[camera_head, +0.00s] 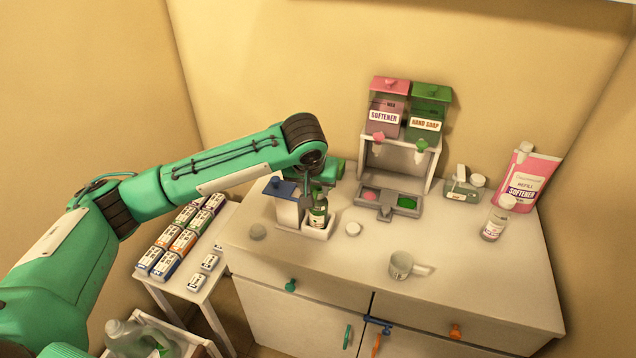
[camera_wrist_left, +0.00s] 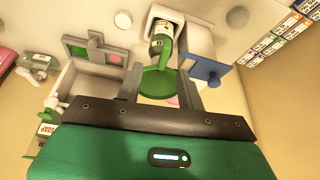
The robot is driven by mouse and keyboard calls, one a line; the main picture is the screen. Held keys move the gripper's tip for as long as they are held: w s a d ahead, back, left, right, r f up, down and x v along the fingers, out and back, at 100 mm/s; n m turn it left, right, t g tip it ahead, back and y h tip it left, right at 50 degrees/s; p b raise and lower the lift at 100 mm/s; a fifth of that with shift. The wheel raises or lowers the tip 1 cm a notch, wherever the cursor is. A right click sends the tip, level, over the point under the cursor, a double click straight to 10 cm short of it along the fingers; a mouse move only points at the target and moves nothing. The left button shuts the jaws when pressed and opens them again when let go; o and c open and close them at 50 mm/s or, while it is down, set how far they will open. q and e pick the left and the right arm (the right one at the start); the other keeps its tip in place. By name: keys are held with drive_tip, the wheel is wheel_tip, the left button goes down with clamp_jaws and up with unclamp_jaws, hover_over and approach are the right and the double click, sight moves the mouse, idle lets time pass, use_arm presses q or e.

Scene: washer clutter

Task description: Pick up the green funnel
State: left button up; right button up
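The green funnel (camera_wrist_left: 158,84) shows in the left wrist view as a round green mouth with a narrower green part running up toward a labelled bottle (camera_wrist_left: 160,45). It lies between the two separated fingers of my left gripper (camera_wrist_left: 160,93); I cannot tell whether they touch it. In the head view my left gripper (camera_head: 313,178) is over the labelled bottle (camera_head: 318,214), which stands in a white holder (camera_head: 318,230); the funnel is mostly hidden there by my gripper. My right gripper is not in view.
A blue-lidded box (camera_head: 287,207) stands close left of the bottle. The dispenser stand (camera_head: 432,165) and its grey tray (camera_head: 385,209) are to the right. The front counter is mostly clear.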

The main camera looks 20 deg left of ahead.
sight(314, 193)
use_arm(q)
drive_tip(key=shift+x, duration=0.8)
drive_tip(key=shift+w+a+f+p, duration=0.1)
drive_tip(key=shift+w+f+p, duration=0.2)
drive_tip(key=shift+f+p, duration=0.25)
drive_tip(key=p+x, duration=0.1)
drive_tip(key=x, duration=0.2)
drive_tip(key=shift+w+a+f+p, duration=0.15)
drive_tip(key=shift+w+a+p, duration=0.05)
drive_tip(key=shift+p, duration=0.1)
drive_tip(key=shift+w+f, duration=0.15)
drive_tip(key=shift+f, duration=0.2)
drive_tip(key=shift+c, duration=0.5)
clamp_jaws()
